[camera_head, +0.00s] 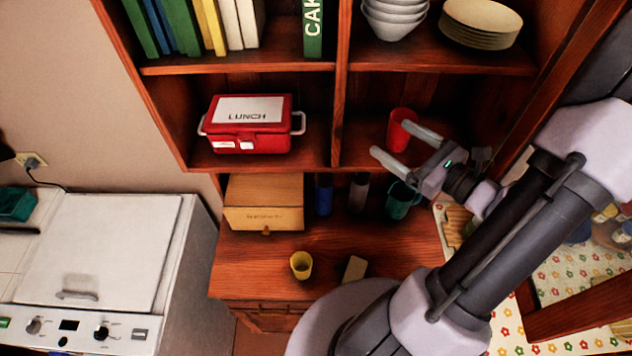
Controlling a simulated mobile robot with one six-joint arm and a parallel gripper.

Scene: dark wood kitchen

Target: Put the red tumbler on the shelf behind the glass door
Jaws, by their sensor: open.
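The red tumbler (399,126) stands upright on the right half of the wooden cabinet's lower shelf (365,155). My gripper (398,143) is open in front of that shelf, its two fingers pointing left. The upper finger crosses in front of the tumbler's right side, and the lower finger is below and to its left in the picture. I cannot tell whether either finger touches it. A glass door (585,245) with a wooden frame stands open at the right, partly hidden by my arm.
A red lunch box (250,125) fills the left shelf. Books (190,25), bowls (393,18) and plates (482,20) are above. On the counter are a wooden box (264,203), a yellow cup (301,265) and a teal mug (398,203).

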